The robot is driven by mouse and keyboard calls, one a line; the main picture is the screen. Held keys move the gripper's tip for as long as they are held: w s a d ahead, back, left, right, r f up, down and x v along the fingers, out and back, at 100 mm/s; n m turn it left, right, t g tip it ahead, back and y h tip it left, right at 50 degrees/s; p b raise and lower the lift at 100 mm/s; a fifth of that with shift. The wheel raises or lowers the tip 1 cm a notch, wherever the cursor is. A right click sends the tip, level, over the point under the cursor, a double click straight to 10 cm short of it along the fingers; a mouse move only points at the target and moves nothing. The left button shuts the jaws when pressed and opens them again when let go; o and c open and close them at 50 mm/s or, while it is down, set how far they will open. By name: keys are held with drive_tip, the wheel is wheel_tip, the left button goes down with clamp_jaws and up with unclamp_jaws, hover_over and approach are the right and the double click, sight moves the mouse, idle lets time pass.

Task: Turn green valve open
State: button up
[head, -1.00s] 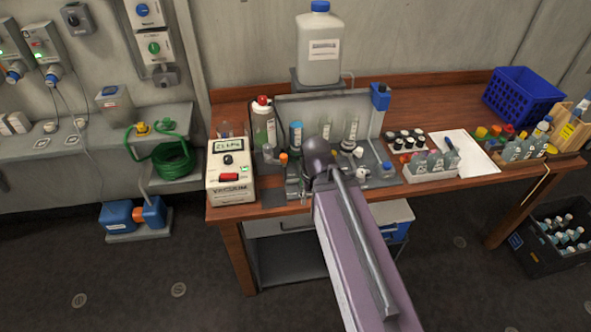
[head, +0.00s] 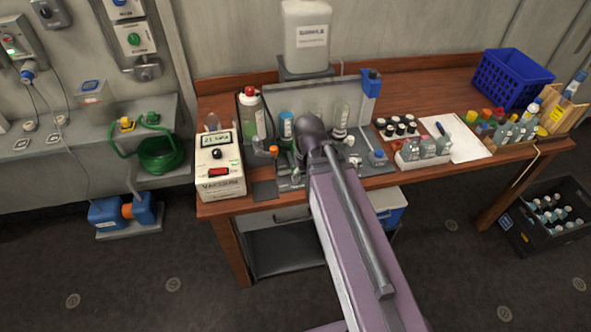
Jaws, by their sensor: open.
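No valve that I can name for sure as the green valve shows. A green fitting (head: 152,119) stands on the grey shelf at the left, beside a yellow one (head: 126,124), with a coiled green hose (head: 161,155) below. A grey rig (head: 381,171) with bottles and small fittings stands on the wooden bench. An orange-tipped fitting (head: 273,151) sits at its left and a blue-capped one (head: 377,154) at its right. My arm covers the middle of the rig, and whatever is behind it is hidden. My gripper is not in view.
A vacuum box (head: 219,173) stands left of the rig. Small bottles in a white rack (head: 408,158), a paper sheet (head: 466,146) and a blue basket (head: 513,80) fill the bench's right side. A black crate (head: 545,242) of bottles stands on the floor.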

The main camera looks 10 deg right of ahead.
drive_tip(key=w+n, duration=0.4)
drive_tip(key=w, duration=1)
drive_tip(key=shift+w+d+r+n+p, duration=0.2)
drive_tip(key=shift+w+r+n+p, duration=0.1)
drive_tip(key=shift+r+n+p, duration=0.15)
drive_tip(key=shift+f, duration=0.1)
wheel_tip(320, 180, down, 14)
drive_tip(key=b, duration=1.3)
drive_tip(key=shift+s+a+r+b, duration=0.1)
drive_tip(key=shift+a+r+b, duration=0.1)
drive_tip(key=shift+b, duration=0.2)
clamp_jaws()
